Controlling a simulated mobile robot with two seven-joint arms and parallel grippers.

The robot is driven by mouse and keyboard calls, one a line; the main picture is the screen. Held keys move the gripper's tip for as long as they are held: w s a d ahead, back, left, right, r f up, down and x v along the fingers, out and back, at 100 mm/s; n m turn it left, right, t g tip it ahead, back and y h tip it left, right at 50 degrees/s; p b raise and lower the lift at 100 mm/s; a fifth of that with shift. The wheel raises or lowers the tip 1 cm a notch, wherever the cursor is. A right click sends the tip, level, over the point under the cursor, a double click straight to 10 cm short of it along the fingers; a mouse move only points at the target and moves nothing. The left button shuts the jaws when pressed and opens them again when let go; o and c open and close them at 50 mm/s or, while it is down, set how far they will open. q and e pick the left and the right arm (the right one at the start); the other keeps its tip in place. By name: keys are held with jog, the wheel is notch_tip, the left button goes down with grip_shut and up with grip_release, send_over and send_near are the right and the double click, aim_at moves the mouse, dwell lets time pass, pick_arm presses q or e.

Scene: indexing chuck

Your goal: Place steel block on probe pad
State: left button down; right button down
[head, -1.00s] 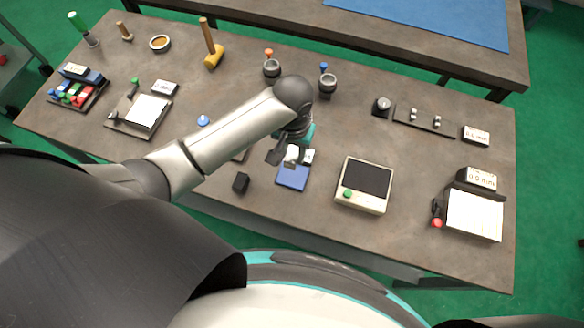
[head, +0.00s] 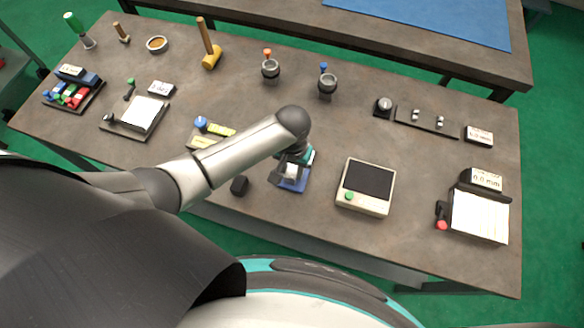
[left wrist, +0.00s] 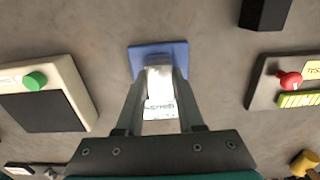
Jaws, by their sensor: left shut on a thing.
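My left gripper (head: 288,168) is shut on a pale steel block (head: 291,172). In the left wrist view the block (left wrist: 160,76) sits between the two fingertips (left wrist: 160,84). The blue probe pad (head: 301,184) lies on the table under the block. In the wrist view the pad (left wrist: 137,60) shows behind and to both sides of the block. I cannot tell whether the block touches the pad. A white label with dark print (left wrist: 160,110) shows between the fingers. My right gripper is not in view.
A cream box with a dark screen and green button (head: 366,187) stands right of the pad. A blue-knobbed fixture with yellow strips (head: 205,132) is partly behind my left arm. The table between pad and screen box is clear.

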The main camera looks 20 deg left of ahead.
aim_at(292, 171)
pick_arm(q)
jog(key=shift+f, duration=0.15)
jog(key=c, duration=0.5)
grip_release()
notch_tip(292, 171, up, 12)
jog(key=p, duration=0.3)
jog(key=shift+r, duration=0.2)
